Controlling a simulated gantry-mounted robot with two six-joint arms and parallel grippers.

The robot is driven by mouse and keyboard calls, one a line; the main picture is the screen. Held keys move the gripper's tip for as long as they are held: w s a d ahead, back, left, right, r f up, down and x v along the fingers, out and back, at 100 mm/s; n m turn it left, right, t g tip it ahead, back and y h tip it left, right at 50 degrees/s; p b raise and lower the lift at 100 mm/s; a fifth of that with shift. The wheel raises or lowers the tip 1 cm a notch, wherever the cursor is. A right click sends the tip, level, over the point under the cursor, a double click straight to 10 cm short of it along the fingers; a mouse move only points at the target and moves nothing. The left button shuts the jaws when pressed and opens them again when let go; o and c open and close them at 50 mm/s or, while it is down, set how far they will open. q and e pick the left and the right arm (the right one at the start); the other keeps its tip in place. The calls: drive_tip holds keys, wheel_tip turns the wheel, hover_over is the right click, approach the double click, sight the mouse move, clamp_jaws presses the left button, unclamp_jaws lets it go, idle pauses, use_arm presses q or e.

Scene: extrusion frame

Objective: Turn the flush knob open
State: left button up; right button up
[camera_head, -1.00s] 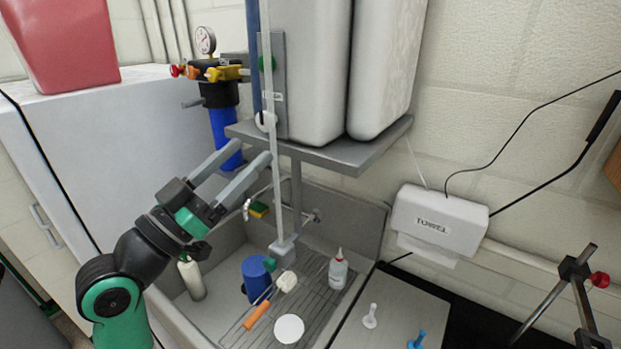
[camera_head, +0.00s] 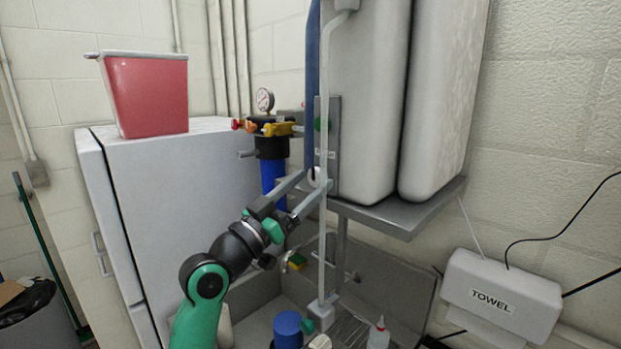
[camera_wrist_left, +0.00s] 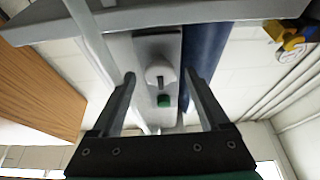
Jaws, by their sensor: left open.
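Contact cannot be made out. My right gripper is not in view.
A pale vertical pipe (camera_head: 330,120) and a blue hose (camera_head: 312,90) run close to the knob. A grey shelf (camera_head: 410,215) holds the tanks. A blue filter with gauge and coloured valves (camera_head: 272,140) stands to the left. A sink (camera_head: 262,320) with bottles lies below.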

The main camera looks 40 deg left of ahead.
use_arm(q)
drive_tip(key=shift+w+r, duration=0.2)
drive_tip(key=shift+w, duration=0.35)
clamp_jaws()
drive_tip(key=shift+r+n+p, duration=0.1)
drive_tip(key=shift+n+p, duration=0.2)
drive_tip(key=shift+p, duration=0.25)
drive_tip(key=n+y+p, duration=0.2)
drive_tip(key=n+p, duration=0.2)
drive_tip(key=p, duration=0.1)
drive_tip(key=n+g+y+p, duration=0.1)
drive_tip(key=n+y+p, duration=0.1)
drive_tip(key=n+p, duration=0.2)
drive_tip(key=n+g+y+p, duration=0.1)
drive_tip(key=n+p, duration=0.3)
drive_tip(key=p, duration=0.2)
drive_tip(key=shift+d+r+y, duration=0.3)
drive_tip(key=shift+r+y, duration=0.05)
drive_tip(key=shift+y, duration=0.05)
drive_tip(key=n+g+y+p, duration=0.1)
drive_tip(key=n, duration=0.2)
drive_tip(key=shift+f, duration=0.15)
drive_tip(key=n+g, duration=0.1)
drive_tip(key=n, duration=0.2)
drive_tip(key=n+g+p, duration=0.1)
drive_tip(key=n, duration=0.2)
drive_tip(key=shift+n+g, duration=0.3)
drive_tip(key=shift+n, duration=0.1)
